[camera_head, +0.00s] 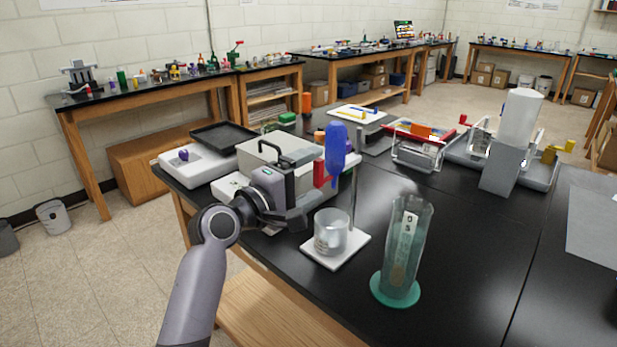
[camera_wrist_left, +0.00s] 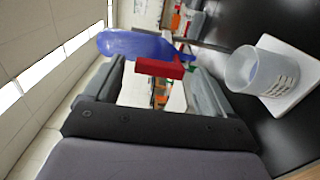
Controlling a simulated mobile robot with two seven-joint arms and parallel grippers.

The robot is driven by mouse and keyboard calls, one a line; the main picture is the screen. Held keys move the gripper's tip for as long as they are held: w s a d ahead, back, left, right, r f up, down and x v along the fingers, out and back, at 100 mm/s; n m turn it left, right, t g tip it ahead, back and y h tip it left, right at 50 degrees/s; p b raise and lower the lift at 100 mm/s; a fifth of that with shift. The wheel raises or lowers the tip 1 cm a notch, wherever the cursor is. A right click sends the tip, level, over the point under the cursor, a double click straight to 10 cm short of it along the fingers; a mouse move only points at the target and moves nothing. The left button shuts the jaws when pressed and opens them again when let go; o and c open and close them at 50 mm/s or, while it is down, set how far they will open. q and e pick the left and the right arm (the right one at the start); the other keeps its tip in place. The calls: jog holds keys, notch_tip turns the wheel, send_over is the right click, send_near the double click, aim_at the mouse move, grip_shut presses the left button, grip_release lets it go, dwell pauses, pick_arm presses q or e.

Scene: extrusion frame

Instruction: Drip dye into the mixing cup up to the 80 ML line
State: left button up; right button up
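The clear mixing cup (camera_head: 330,236) stands upright on a white stand base (camera_head: 348,256); it also shows in the left wrist view (camera_wrist_left: 252,69). Its markings are too small to read, and I see no clear dye level. A blue dye reservoir (camera_head: 335,148) is held above the cup by a stand rod. A red tap handle (camera_head: 321,174) sits below it, at its left side. My left gripper (camera_head: 304,192) is beside the handle. In the left wrist view its fingers are apart, with the red handle (camera_wrist_left: 164,68) near the tips, between or just beyond them. My right gripper is out of view.
A tall greenish graduated cylinder (camera_head: 403,255) stands right of the cup, near the bench's front edge. A grey box with a black handle (camera_head: 275,158) is behind my left gripper. A grey block with a white cylinder (camera_head: 520,115) is farther right. Black bench top (camera_head: 455,240) between is clear.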

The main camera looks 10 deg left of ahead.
pick_arm(q)
jog(key=shift+s, duration=0.1)
jog(key=b+v, duration=0.1)
jog(key=v, duration=0.6)
dwell(0.4)
jog(key=s+a+f+m+g+y, duration=0.1)
jog(key=s+a+f+m+y, duration=0.15)
jog(key=f, duration=0.55)
jog(key=s+a+f+m+y, duration=0.1)
jog(key=s+a+f+y, duration=0.15)
jog(key=f, duration=0.55)
jog(key=s+a+f+m+g+y, duration=0.1)
jog(key=s+f, duration=0.2)
jog(key=f, duration=0.5)
jog(key=s+a+f+m+g+y, duration=0.2)
jog(key=s+a+f+m, duration=0.1)
jog(key=s+f+m, duration=0.6)
jog(key=s+f, duration=0.4)
jog(key=s, duration=0.3)
jog(key=shift+s, duration=0.35)
